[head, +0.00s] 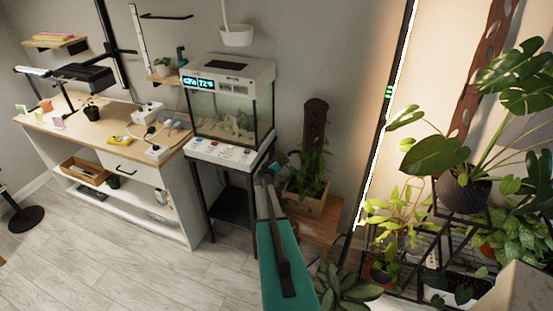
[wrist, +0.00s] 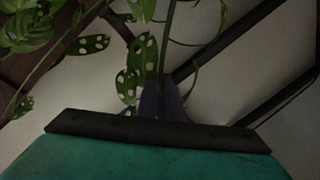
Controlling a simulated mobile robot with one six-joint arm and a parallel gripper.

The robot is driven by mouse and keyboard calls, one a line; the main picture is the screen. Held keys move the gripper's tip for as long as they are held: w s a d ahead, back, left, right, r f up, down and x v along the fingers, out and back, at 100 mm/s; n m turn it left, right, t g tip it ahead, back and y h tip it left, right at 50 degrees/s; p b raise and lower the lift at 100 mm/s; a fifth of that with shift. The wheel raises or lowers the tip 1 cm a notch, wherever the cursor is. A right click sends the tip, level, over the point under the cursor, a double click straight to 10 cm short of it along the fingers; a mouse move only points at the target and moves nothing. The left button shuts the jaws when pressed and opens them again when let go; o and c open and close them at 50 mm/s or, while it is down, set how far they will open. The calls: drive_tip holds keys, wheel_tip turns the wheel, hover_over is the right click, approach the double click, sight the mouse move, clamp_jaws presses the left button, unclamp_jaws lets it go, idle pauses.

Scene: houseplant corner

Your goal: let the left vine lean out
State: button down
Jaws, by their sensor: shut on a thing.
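A leafy vine (head: 309,165) grows in a wooden planter box (head: 303,201) at the foot of a dark brown perforated board (head: 315,122). My gripper (head: 272,170) is at the left side of this plant, partly hidden by my arm. In the wrist view, a green vine stem (wrist: 168,45) runs down between the dark fingers of my gripper (wrist: 162,95). They are shut on it. Leaves with holes (wrist: 128,82) hang just left of the fingers. The part of the stem below the fingers is hidden by the gripper body.
A terrarium (head: 232,112) on a black stand is close on the left. A lit strip (head: 388,110) and crowded plants on a dark rack (head: 425,222) are on the right. A low leafy plant (head: 345,288) stands near my arm. The floor (head: 150,262) at left is clear.

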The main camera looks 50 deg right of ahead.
drive_tip(key=c, duration=2)
unclamp_jaws()
drive_tip(key=shift+w+r, duration=0.15)
drive_tip(key=shift+r, duration=0.05)
drive_tip(key=shift+o, duration=0.5)
drive_tip(key=shift+f, duration=0.1)
drive_tip(key=shift+s+a, duration=0.2)
drive_tip(key=b+v, duration=0.4)
drive_tip(key=v, duration=0.9)
drive_tip(key=shift+a, duration=0.15)
drive_tip(key=shift+s, duration=0.1)
